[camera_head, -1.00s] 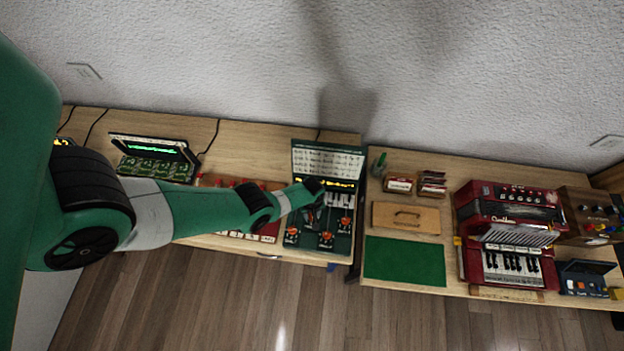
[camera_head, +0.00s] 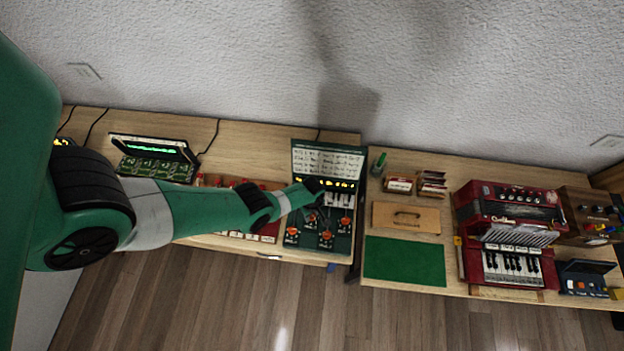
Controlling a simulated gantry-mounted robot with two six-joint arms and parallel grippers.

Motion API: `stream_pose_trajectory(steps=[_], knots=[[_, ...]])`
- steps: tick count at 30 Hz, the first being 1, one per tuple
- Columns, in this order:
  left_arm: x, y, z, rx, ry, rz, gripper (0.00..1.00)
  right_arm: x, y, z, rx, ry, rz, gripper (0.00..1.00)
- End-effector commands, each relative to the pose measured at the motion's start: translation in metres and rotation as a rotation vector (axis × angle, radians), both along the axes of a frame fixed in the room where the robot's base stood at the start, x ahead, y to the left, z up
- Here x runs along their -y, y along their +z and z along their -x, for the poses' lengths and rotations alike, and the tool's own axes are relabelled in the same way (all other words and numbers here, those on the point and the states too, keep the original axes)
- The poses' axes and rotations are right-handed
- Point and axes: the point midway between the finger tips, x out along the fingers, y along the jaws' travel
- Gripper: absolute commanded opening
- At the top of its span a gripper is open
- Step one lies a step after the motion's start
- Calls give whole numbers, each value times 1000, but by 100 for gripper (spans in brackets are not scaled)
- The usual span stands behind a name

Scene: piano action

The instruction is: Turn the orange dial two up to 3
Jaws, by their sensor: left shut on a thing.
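The dark green dial panel (camera_head: 342,246) lies on the left table, with a raised lid bearing a white text sheet (camera_head: 328,162). Orange dials stand on it: one at the front left (camera_head: 292,231), one at the front middle (camera_head: 326,239) and one at the right (camera_head: 345,223). My left gripper (camera_head: 320,213) reaches down over the panel's left middle and is shut on what seems to be another orange dial, mostly hidden under the fingers. The dial numbers are too small to read. My right gripper is not in view.
A device with a green-lit screen (camera_head: 153,149) stands at the left. A board with red parts (camera_head: 262,237) lies partly under my left arm. On the right table are a green mat (camera_head: 404,261), a wooden board with a handle (camera_head: 406,217) and a red accordion (camera_head: 512,266).

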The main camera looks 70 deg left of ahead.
Motion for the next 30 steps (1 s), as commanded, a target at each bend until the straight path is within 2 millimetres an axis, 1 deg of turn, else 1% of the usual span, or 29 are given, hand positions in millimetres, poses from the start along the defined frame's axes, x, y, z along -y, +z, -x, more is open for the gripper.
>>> stream_pose_trajectory(steps=[5,6,8,9,11,18,21,23,30], knots=[[0,0,0,1,-1,-1,0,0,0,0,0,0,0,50],[0,0,0,1,-1,-1,42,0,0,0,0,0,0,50],[0,0,0,0,-1,0,53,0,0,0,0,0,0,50],[0,0,0,0,-1,0,60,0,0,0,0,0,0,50],[0,0,0,0,-1,0,70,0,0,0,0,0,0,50],[0,0,0,0,-1,0,70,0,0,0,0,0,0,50],[0,4,0,0,-1,0,70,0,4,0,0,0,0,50],[0,10,0,0,-1,0,70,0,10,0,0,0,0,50],[0,50,0,0,-1,0,70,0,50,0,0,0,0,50]])
